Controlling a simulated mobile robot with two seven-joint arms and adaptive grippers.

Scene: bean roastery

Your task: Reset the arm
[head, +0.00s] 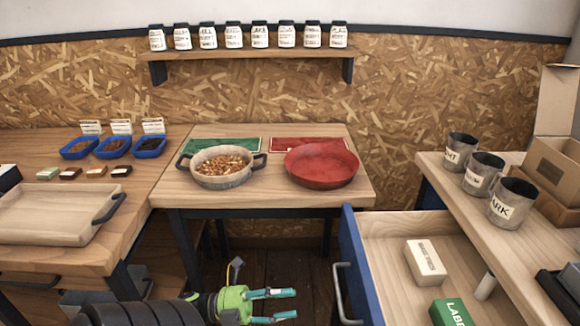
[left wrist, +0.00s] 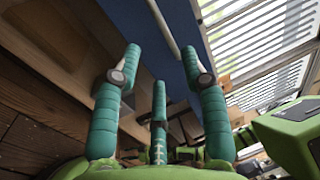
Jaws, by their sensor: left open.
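My left gripper (head: 294,303) is low in the head view, in front of the middle table and left of the open drawer's handle (head: 342,292). Its teal fingers are spread and hold nothing. In the left wrist view the fingers (left wrist: 160,62) are also apart and empty, with a blue panel and a pale bar beyond them. My right gripper is in neither view.
The open drawer (head: 352,240) juts out at the right, holding a white box (head: 425,262) and a green box (head: 454,313). A bean pan (head: 222,181) and a red pan (head: 321,182) stand on the middle table. Metal cups (head: 482,174) stand on the right counter.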

